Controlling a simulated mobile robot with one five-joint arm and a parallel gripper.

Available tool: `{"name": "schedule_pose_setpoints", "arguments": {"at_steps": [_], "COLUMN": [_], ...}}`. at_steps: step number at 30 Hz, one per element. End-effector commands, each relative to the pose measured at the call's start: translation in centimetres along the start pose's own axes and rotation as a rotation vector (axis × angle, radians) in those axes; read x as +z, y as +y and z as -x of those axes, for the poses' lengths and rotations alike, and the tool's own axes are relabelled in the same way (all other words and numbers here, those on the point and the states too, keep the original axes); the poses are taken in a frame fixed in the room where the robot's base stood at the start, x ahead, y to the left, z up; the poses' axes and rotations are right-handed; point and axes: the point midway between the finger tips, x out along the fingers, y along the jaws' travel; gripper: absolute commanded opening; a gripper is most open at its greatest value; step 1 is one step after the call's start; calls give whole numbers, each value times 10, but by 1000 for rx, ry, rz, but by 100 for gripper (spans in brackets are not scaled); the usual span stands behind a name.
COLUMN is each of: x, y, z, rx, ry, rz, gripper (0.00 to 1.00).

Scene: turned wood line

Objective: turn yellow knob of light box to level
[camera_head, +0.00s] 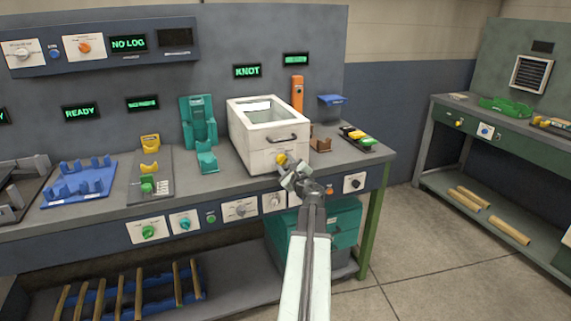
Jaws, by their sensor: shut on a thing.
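The light box (258,138) is a white box with a window in its top and a dark handle on its front. It stands on the right part of the grey workbench. Its yellow knob (281,158) is low on the front face. My gripper (287,166) is at the knob, reaching in from the lower right, and is shut on it. The fingers cover part of the knob, so its pointer and exact angle cannot be read. A small display above the box (247,71) reads KNOT.
A brown block (320,143) and a dark tray of coloured pieces (357,138) stand right of the box. A teal holder (199,130) stands close on its left. More knobs line the bench front (184,222). Floor is clear to the right.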

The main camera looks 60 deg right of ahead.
Motion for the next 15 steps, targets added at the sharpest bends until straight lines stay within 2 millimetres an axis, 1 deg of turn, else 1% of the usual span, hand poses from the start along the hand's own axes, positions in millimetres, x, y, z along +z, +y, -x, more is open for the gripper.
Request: {"name": "schedule_pose_setpoints", "arguments": {"at_steps": [8,15], "x": [0,-1], "y": [-2,-2], "z": [1,1], "rx": [-6,-5], "ry": [4,5], "rz": [40,135], "gripper": [0,0]}}
